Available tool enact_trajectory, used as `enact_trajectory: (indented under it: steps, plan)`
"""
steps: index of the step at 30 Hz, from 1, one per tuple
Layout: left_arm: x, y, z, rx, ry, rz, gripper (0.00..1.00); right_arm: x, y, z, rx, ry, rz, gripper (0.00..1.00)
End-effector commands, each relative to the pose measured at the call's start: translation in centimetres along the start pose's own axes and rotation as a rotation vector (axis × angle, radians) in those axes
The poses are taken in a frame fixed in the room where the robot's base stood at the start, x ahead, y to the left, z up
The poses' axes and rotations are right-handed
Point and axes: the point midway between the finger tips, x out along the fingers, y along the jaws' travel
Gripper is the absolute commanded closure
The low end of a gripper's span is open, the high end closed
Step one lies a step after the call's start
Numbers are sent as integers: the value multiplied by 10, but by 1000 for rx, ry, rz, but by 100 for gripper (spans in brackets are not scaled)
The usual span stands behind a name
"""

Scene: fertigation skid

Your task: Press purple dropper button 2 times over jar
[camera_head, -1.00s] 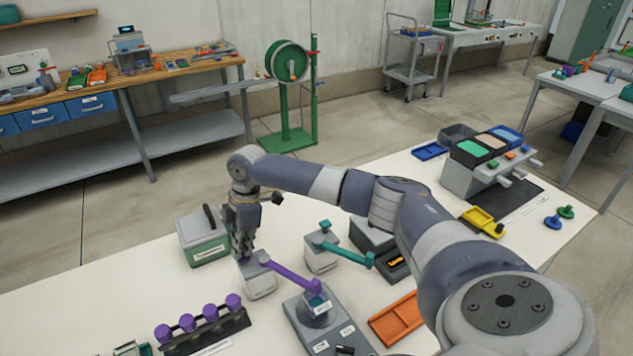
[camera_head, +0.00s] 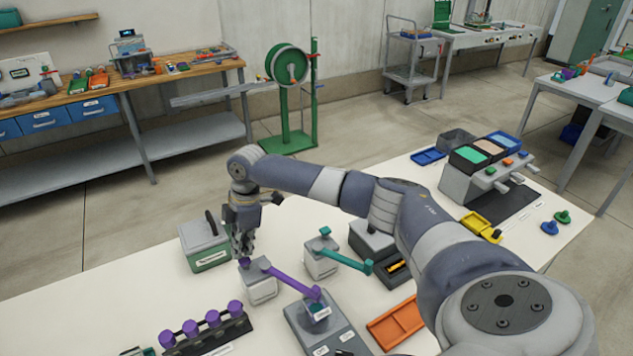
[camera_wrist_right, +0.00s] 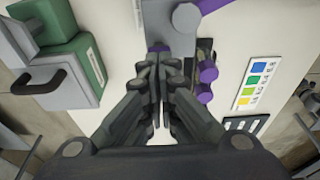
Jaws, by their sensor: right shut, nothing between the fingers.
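The purple dropper has a grey body (camera_head: 260,286) and a long purple arm (camera_head: 295,281) that reaches right, its end above a small jar (camera_head: 319,311) on a grey scale-like unit. Its purple button (camera_head: 244,262) shows at the left of the body. My right gripper (camera_head: 243,254) is shut and empty, pointing down right above the button; I cannot tell whether it touches. In the right wrist view the closed fingertips (camera_wrist_right: 160,62) lie close to a sliver of purple (camera_wrist_right: 158,48) beside the grey body (camera_wrist_right: 170,28). My left gripper is not in view.
A teal dropper (camera_head: 321,258) stands just behind the purple one. A green and grey box (camera_head: 205,243) is left of my gripper. A rack of purple-capped bottles (camera_head: 207,336) is at the front, and an orange tray (camera_head: 396,322) lies at the right. The table between box and rack is clear.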

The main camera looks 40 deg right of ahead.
Motion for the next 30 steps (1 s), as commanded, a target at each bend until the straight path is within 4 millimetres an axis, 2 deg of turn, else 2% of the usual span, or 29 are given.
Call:
enact_trajectory:
  steps: [7, 22, 30]
  plan:
    - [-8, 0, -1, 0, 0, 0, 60, -8, 0, -2, 0, 0, 1, 100]
    - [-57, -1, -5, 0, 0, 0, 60, -58, 0, -12, 0, 0, 0, 100]
    - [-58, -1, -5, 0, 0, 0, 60, -59, 0, -12, 0, 0, 0, 100]
